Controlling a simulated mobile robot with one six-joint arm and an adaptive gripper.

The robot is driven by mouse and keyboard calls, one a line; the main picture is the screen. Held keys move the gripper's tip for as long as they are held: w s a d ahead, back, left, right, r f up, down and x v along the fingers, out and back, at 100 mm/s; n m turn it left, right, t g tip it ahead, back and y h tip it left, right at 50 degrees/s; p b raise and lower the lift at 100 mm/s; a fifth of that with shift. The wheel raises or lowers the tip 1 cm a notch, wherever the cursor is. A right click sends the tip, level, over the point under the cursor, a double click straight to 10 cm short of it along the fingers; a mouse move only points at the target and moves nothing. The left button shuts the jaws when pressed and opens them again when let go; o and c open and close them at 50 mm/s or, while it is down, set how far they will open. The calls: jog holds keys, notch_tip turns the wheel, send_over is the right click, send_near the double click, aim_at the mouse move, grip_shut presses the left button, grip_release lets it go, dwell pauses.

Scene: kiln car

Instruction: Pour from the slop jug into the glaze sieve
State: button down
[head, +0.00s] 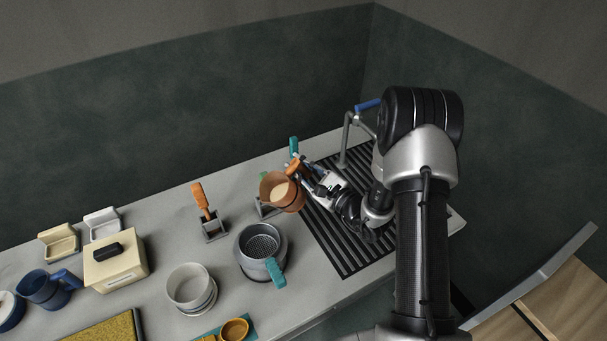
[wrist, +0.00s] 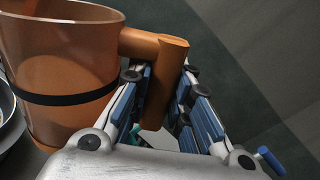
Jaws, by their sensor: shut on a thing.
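The slop jug (head: 276,198) is an orange-brown, see-through jug with pale liquid in it. It also fills the left of the wrist view (wrist: 55,65), where a dark band runs around it. My gripper (head: 311,179) is shut on the jug's handle; in the wrist view both blue-padded fingers (wrist: 165,105) flank the handle. The jug is held above the counter, with its mouth showing to the head camera. The glaze sieve (head: 262,243) is a grey round vessel with a mesh inside and a teal handle. It stands on the counter, in front of and left of the jug.
A black slatted drainer (head: 335,245) with a tap (head: 346,135) lies right of the sieve. Stacked pale bowls (head: 191,288), an orange-handled tool in a holder (head: 202,200), a cream box (head: 115,264) and a blue jug (head: 45,287) stand left.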

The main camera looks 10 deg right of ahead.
jog(key=f, duration=0.1)
jog(key=f+b, duration=0.1)
jog(key=shift+w+f, duration=0.25)
jog(key=shift+f, duration=0.05)
jog(key=n, duration=0.1)
jog(key=r+n+p, duration=0.1)
jog(key=a+r, duration=0.1)
jog(key=shift+s+r+n, duration=0.1)
jog(key=shift+s+n, duration=0.25)
jog(key=shift+n, duration=0.05)
notch_tip(320, 180, down, 2)
jog(key=shift+d+f+b, duration=0.1)
jog(key=shift+f+b, duration=0.05)
jog(key=shift+b, duration=0.85)
jog(key=shift+s+a+r+n+b, duration=0.2)
jog(key=shift+a+n+b, duration=0.15)
jog(key=shift+n+b, duration=0.45)
jog(key=shift+s+a+r+n+b, duration=0.2)
jog(key=shift+a+n+b, duration=0.25)
jog(key=shift+b, duration=0.5)
jog(key=shift+d, duration=0.15)
